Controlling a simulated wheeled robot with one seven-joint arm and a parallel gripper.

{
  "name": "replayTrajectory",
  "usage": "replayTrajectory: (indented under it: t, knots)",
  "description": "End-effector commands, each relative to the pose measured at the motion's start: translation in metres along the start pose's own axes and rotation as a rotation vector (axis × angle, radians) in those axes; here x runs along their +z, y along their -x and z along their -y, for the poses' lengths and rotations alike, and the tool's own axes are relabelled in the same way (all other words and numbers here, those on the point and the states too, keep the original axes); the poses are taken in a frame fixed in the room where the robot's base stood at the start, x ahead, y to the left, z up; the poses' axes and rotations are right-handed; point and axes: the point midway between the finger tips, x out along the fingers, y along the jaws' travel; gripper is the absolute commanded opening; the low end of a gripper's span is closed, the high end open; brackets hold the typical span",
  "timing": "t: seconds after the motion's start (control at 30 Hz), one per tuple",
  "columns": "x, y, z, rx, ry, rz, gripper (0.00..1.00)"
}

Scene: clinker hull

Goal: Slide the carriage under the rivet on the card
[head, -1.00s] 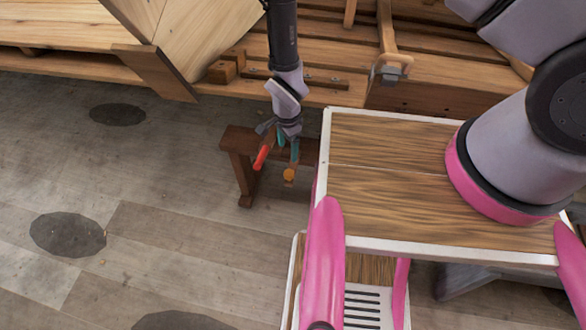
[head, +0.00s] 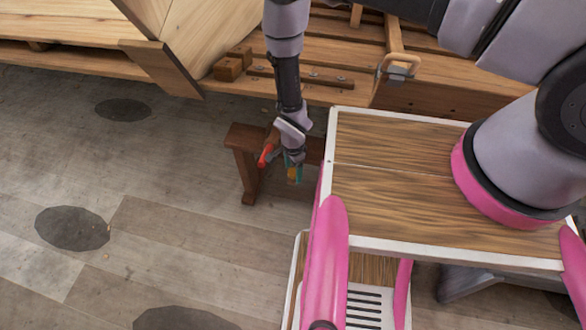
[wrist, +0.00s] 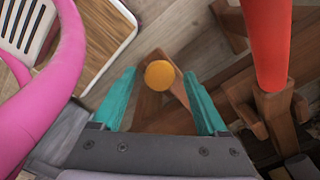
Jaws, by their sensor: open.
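My gripper (wrist: 160,73) is open, with its two teal fingers apart. A round orange-yellow knob (wrist: 160,75) appears between the fingertips in the wrist view, with gaps on both sides; I cannot tell its depth relative to them. In the head view my gripper (head: 292,168) points down beside a dark wooden bench, and the knob (head: 292,174) shows partly at the fingers. A red handle-like piece (wrist: 266,40) stands to the right in the wrist view and also shows in the head view (head: 265,155). I cannot make out the carriage, card or rivet for certain.
The dark wooden bench (head: 246,138) stands on the plank floor (head: 170,220). My wood-topped base with pink trim is close on the right. The planked hull (head: 300,85) lies behind. The floor to the left is clear apart from dark round patches.

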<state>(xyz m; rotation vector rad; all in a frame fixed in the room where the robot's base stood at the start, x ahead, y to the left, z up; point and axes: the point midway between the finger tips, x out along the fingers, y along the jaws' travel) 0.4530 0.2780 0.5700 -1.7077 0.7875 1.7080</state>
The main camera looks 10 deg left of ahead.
Motion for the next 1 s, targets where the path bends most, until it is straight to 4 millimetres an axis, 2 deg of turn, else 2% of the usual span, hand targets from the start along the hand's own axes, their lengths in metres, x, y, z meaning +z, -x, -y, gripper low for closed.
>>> replayTrajectory:
  t: [0.17, 0.37, 0.4, 1.0]
  knots:
    - [-0.0001, 0.0001, 0.0001, 0.0, 0.0, 0.0, 0.76]
    - [-0.0001, 0.0002, 0.0001, 0.0, 0.0, 0.0, 0.04]
    - [-0.0002, 0.0002, 0.0001, 0.0, 0.0, 0.0, 0.0]
    - [-0.0003, 0.0005, 0.0002, 0.0, 0.0, 0.0, 0.0]
